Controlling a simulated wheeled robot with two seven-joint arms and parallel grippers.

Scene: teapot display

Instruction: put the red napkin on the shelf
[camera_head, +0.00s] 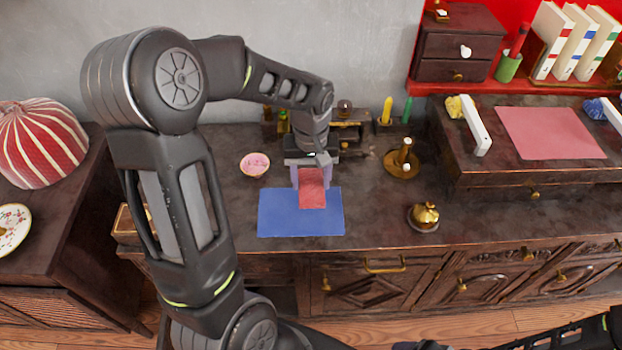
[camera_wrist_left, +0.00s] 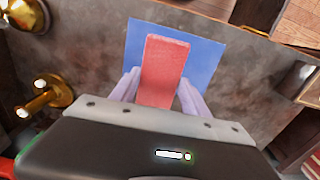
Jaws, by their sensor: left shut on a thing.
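The red napkin (camera_head: 312,190) is a small flat red rectangle over the blue mat (camera_head: 275,221) on the dark wooden counter. My left gripper (camera_head: 311,178) comes down from above and is shut on the napkin. In the left wrist view the napkin (camera_wrist_left: 163,72) sits between the two pale fingers (camera_wrist_left: 160,92), with the blue mat (camera_wrist_left: 205,60) behind it. I cannot tell whether the napkin still touches the mat. A red shelf (camera_head: 428,87) is at the upper right, holding books and a small drawer box. My right gripper does not show.
A pink bowl (camera_head: 255,164) stands left of the gripper. A brass candle holder (camera_head: 402,162) and a brass bell (camera_head: 424,217) stand to the right. A raised desk with a pink sheet (camera_head: 550,133) is below the shelf. A striped lampshade (camera_head: 38,143) is at far left.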

